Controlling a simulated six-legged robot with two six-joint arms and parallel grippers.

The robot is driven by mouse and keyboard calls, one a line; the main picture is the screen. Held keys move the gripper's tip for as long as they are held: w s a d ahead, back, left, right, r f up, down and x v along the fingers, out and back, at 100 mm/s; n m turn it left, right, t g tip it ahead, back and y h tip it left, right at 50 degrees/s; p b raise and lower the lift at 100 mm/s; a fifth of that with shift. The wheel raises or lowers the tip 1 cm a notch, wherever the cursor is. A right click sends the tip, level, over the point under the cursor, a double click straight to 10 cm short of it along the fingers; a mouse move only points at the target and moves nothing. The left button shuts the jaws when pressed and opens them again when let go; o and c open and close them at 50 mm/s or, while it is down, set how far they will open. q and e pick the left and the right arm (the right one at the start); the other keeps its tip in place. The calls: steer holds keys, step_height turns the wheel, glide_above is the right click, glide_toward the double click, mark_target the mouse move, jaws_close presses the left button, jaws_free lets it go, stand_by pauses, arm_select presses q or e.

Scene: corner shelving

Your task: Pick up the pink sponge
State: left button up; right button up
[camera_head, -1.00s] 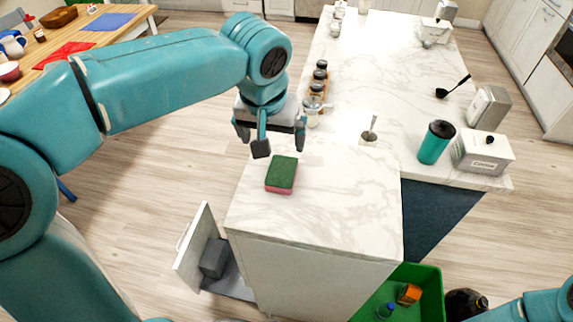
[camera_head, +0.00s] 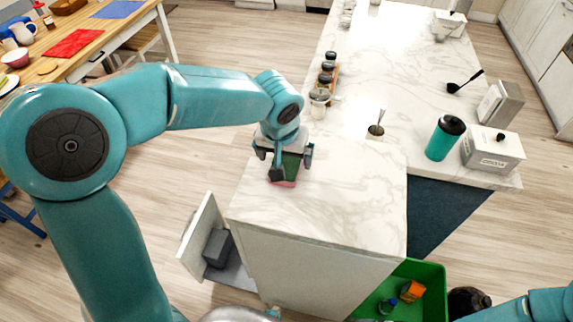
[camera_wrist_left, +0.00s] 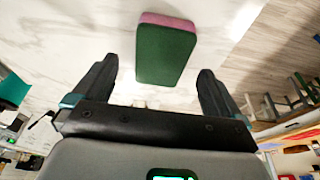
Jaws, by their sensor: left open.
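The pink sponge (camera_head: 284,184) has a green top layer and lies on the near end of the white marble counter (camera_head: 330,200). My left gripper (camera_head: 291,166) is open above it and partly hides it in the head view. In the left wrist view the sponge (camera_wrist_left: 166,52) shows its green face and a pink edge, ahead of and between the two open fingers of my left gripper (camera_wrist_left: 155,85). I cannot tell whether the fingers reach down beside it. My right gripper is not in view; only part of that arm shows at the lower right.
Jars (camera_head: 327,77) stand in a row behind the gripper. A green bin (camera_head: 430,275) and an open cabinet door (camera_head: 203,238) are below the counter. The counter's near right part is clear.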

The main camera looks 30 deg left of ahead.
mark_target(286, 164)
arm_select(q)
steer(key=x, duration=0.4)
steer(key=c, duration=1)
steer(key=shift+c, duration=0.3)
steer(key=shift+r, duration=0.1)
step_height(286, 164, up, 20)
steer(key=p, duration=0.1)
steer(key=shift+p, duration=0.35)
steer(key=shift+s, duration=0.2)
